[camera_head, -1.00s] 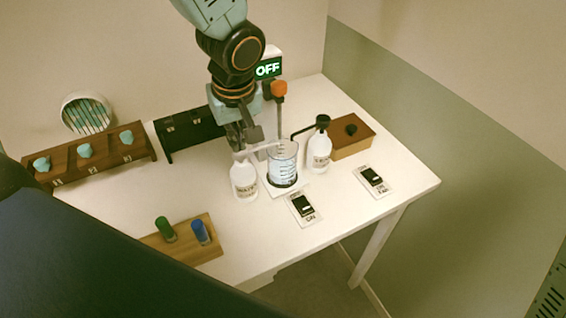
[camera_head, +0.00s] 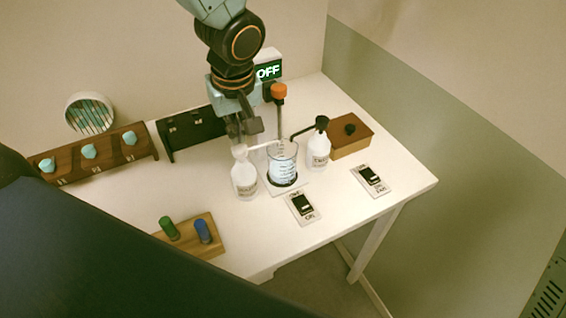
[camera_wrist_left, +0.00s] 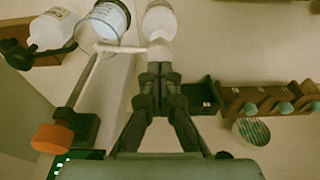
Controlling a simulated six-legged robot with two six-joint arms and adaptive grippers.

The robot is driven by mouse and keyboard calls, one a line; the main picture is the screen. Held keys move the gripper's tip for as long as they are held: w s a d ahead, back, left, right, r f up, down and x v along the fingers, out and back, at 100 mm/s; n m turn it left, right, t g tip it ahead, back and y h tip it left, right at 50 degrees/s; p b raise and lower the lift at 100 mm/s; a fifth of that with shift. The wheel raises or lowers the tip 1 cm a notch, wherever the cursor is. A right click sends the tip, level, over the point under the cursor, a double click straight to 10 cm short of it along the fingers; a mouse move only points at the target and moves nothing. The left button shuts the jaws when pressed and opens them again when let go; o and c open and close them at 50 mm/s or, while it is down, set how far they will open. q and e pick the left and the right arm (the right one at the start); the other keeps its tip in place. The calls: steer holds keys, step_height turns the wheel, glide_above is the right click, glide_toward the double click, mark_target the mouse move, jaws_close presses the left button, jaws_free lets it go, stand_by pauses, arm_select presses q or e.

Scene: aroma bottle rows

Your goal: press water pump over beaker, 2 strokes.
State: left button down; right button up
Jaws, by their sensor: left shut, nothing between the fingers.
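A white pump bottle (camera_head: 244,181) with a white pump head and a long spout stands left of the glass beaker (camera_head: 284,166). The spout reaches over the beaker, which holds pale liquid and stands on a white plate. My left gripper (camera_head: 244,135) is shut and empty, just above and behind the white pump head. In the left wrist view my shut fingers (camera_wrist_left: 158,72) point at the white bottle (camera_wrist_left: 160,20), close to its pump head. I cannot tell whether they touch it. My right gripper is not in view.
A white bottle with a black pump (camera_head: 318,152) stands right of the beaker, beside a brown box (camera_head: 352,139). An orange-topped rod (camera_head: 279,92) and a lit OFF sign (camera_head: 269,71) stand behind. Switch plates (camera_head: 302,208) lie in front; a wooden rack (camera_head: 97,155) is at left.

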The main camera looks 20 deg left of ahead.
arm_select(q)
step_height(320, 180, up, 6)
steer(key=p, duration=0.4)
steer(key=shift+p, duration=0.4)
steer(key=shift+s, duration=0.1)
stand_by(0.3)
